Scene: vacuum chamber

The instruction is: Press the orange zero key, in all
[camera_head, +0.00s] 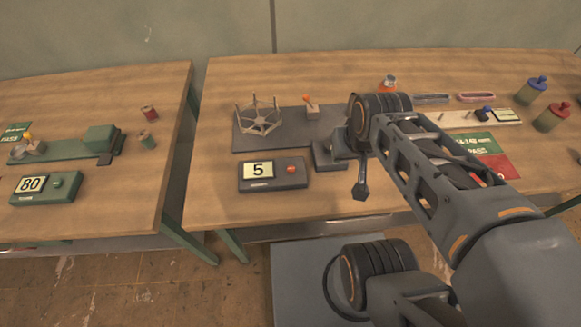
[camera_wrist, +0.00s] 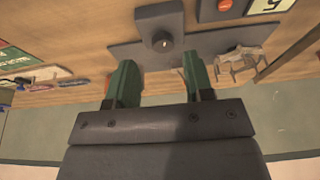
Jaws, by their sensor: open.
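The dark display box (camera_head: 258,186) reads 5 and sits near the front edge of the middle table. Its orange key (camera_head: 291,169) is right of the number. The orange key also shows at the top edge of the wrist view (camera_wrist: 225,5), beside the partly cut-off display (camera_wrist: 268,4). My gripper (camera_wrist: 160,62) is open, its two green fingers apart with nothing between them. It points toward the dark plate and a block with a round knob (camera_wrist: 163,43), apart from the key. In the head view my arm hides the fingers.
A spoked frame (camera_head: 258,122) and a small orange-tipped lever (camera_head: 309,103) stand on a dark plate (camera_head: 245,143) behind the box. A green box reading 80 (camera_head: 46,196) sits on the left table. Bare wood lies left of the box.

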